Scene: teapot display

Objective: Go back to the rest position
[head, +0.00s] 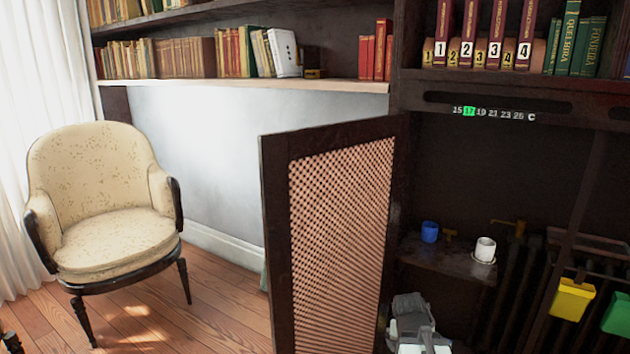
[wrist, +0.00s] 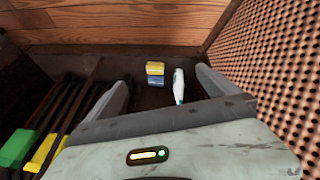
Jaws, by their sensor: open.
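My gripper (wrist: 162,78) is open in the wrist view, its two grey fingers spread apart with nothing held between them. In the head view, part of my arm shows low down in front of the open cabinet, beside the lattice door (head: 340,235); the fingertips are not clear there.
A blue cup (head: 429,231) and a white cup (head: 485,249) stand on the cabinet's shelf (head: 440,263). Yellow (head: 572,299) and green (head: 617,314) containers hang by the dark radiator at right. A cream armchair (head: 103,200) stands left; the wooden floor (head: 215,310) between is clear.

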